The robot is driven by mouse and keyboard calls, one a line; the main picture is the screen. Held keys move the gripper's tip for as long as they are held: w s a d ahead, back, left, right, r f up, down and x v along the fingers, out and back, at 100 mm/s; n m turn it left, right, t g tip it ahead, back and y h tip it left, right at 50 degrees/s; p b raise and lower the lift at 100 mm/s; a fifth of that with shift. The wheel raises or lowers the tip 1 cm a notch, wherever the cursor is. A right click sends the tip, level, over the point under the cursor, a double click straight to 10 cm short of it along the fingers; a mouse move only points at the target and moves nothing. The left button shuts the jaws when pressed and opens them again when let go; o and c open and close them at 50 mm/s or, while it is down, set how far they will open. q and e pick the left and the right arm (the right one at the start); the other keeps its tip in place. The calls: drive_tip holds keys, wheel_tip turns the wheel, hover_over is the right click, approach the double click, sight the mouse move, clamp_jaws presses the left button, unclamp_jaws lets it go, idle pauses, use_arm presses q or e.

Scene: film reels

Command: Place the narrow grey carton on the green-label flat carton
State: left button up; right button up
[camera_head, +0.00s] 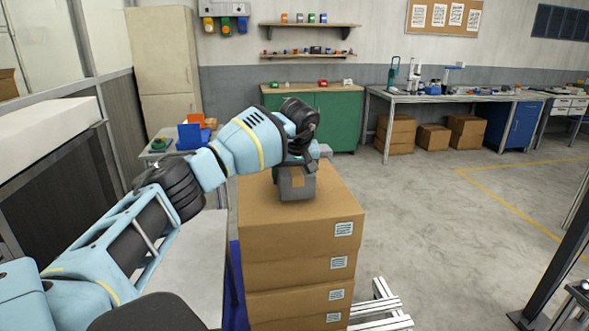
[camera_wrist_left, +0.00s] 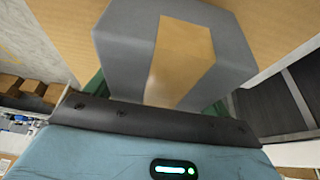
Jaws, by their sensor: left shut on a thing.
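The narrow grey carton (camera_head: 297,184) has a tan tape strip and is upright at the end of my left arm, over the top of a stack of flat brown cartons. My left gripper (camera_head: 294,163) is shut on it from above; its fingers are mostly hidden. In the left wrist view, the grey carton (camera_wrist_left: 232,55) fills the space in front of the gripper. The top flat carton (camera_head: 300,225) bears a pale printed label; I cannot tell that the label is green. I cannot tell whether the grey carton touches it. My right gripper is not in view.
The stack stands by a pale metal frame (camera_head: 382,310). A side table (camera_head: 180,150) with blue and orange bins is behind my left arm. A green cabinet (camera_head: 335,120) and a workbench (camera_head: 450,95) stand at the back. The floor at right is open.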

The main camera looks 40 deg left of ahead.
sight(296, 171)
use_arm(q)
drive_tip(key=shift+f, duration=0.55)
idle(0.6)
drive_tip(key=o, duration=1.3)
drive_tip(key=shift+c, duration=0.2)
drive_tip(key=shift+v, duration=3.95)
